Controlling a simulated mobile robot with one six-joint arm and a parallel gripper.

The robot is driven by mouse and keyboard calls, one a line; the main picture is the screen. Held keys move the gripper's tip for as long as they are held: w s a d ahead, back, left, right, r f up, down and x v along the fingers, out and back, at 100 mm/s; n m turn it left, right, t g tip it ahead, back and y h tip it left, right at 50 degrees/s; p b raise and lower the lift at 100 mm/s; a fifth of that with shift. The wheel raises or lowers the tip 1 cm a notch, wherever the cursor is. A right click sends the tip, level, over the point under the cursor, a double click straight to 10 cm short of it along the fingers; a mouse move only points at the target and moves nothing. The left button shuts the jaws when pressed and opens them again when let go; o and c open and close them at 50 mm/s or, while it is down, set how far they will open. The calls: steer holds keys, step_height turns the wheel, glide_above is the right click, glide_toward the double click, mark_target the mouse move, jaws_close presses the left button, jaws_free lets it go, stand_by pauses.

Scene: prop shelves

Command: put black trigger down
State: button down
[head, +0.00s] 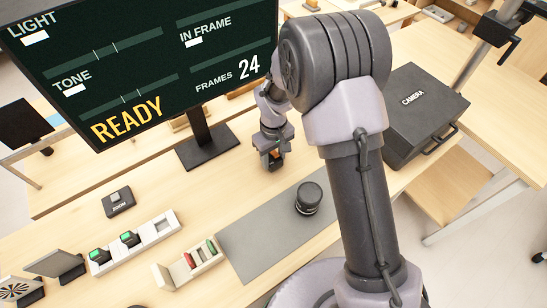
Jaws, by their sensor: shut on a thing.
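My gripper (273,160) points down over the wooden table, just right of the monitor's stand. It is shut on a small dark thing, which I take to be the black trigger; the fingers hide most of it, so its shape is hard to make out. Left of it, a white holder (146,246) has two dark blocks with green tops, a left one (98,255) and a right one (130,239). The right-hand slot of this holder looks empty.
A grey mat (262,247) carries a dark round cylinder (308,198). A white rack (181,273) holds red and green pieces. A ZOOM box (118,202) lies at left. The READY monitor (140,62) stands behind; a CAMERA case (412,110) is at right. The mat's left part is clear.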

steer(key=shift+f, duration=0.1)
steer(key=c, duration=0.7)
jaws_free()
steer(key=s+d+r+m+t+y+p, duration=0.1)
steer(key=s+d+r+m+p, duration=0.15)
steer(key=r, duration=1.05)
steer(key=s+d+r+m+t+p, duration=0.1)
steer(key=s+d+r+m+p, duration=0.15)
steer(key=r, duration=1.05)
steer(key=s+d+r+m+t, duration=0.1)
steer(key=s+r+m, duration=0.1)
steer(key=s, duration=0.3)
steer(key=s+d+r+m+t, duration=0.1)
steer(key=s+d+r+m, duration=0.1)
steer(key=s, duration=0.4)
steer(key=s+d+r+m+t+y, duration=0.1)
steer(key=s+r+m, duration=0.1)
steer(key=s+r, duration=0.2)
steer(key=shift+s+d+r+t+b, duration=0.1)
steer(key=shift+s+d+t+b, duration=0.1)
steer(key=shift+s, duration=0.45)
steer(key=shift+s+d+t+b, duration=0.1)
steer(key=shift+s+d+t, duration=0.1)
steer(key=shift+s, duration=0.4)
